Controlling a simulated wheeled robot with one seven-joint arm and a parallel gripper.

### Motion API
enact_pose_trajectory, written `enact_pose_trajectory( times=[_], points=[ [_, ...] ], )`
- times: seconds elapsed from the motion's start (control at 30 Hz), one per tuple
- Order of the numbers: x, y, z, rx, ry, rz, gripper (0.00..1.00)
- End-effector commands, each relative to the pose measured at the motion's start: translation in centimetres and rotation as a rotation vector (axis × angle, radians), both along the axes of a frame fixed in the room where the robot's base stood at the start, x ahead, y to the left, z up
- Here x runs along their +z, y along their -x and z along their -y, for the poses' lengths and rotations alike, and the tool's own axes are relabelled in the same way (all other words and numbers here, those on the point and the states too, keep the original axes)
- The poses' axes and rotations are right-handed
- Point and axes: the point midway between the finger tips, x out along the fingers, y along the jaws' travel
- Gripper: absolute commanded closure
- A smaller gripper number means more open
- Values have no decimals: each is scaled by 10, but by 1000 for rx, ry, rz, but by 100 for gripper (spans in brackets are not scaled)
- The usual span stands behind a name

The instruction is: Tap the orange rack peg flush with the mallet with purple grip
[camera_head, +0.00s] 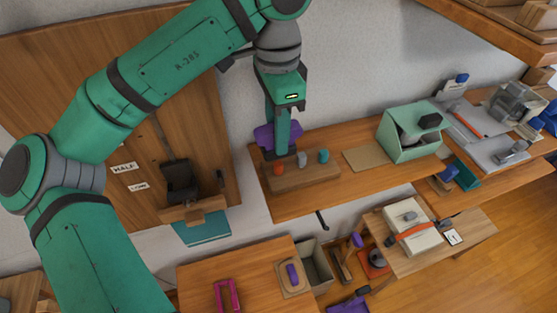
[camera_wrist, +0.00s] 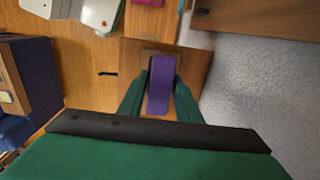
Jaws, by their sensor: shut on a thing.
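My gripper (camera_head: 282,142) is shut on a purple piece (camera_head: 264,134), which looks like the grip of the mallet. In the wrist view the purple grip (camera_wrist: 160,86) lies between my two fingers (camera_wrist: 160,98). The mallet's head is hard to make out. The orange peg (camera_head: 279,169) stands in a wooden rack block (camera_head: 310,177) on the desk, just below my gripper in the head view. A grey peg (camera_head: 302,159) and a teal peg (camera_head: 323,156) stand to its right, showing above the block. I cannot tell whether the mallet touches the orange peg.
A pale green box-shaped machine (camera_head: 410,140) stands to the right on the desk (camera_head: 360,182), beside a flat tan board (camera_head: 366,158). A wooden wall panel (camera_head: 70,70) with a dark holder (camera_head: 182,182) is at left. A lower table (camera_head: 195,285) holds a magenta frame (camera_head: 227,297).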

Motion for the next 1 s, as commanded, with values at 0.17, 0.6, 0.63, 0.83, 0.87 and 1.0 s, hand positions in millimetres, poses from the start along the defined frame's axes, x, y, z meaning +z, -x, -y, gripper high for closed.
enact_pose_trajectory(
  times=[0.17, 0.6, 0.63, 0.83, 0.87, 1.0],
  points=[
    [-1, 0, 0, 0, 0, -1, 100],
    [19, 0, 0, 1, 0, 1, 100],
    [22, 0, 0, 1, 1, 1, 100],
    [39, 0, 0, 2, 0, 0, 100],
    [41, 0, 0, 2, 0, 0, 100],
    [48, 0, 0, 0, 0, 0, 100]
  ],
)
